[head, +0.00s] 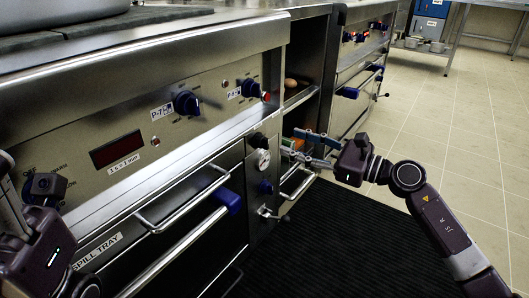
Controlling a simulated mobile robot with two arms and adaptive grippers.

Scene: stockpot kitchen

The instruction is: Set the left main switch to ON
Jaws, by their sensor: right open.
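The steel range front (215,75) fills the left and middle of the head view. Faint lettering shows at the panel's left end, partly hidden by my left arm. I cannot tell which control is the left main switch, or read its setting. My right gripper (294,145) is open and empty, fingers pointing left, in front of the open shelf gap and apart from the panel. My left gripper (40,225) is at the lower left; its fingers cannot be made out.
A red display (117,150) sits on the panel. Below are a long handle (185,200), a spill tray label (97,251), a gauge (263,160) and a lever (270,213). A second range (357,60) stands farther back. The dark mat (330,245) is clear.

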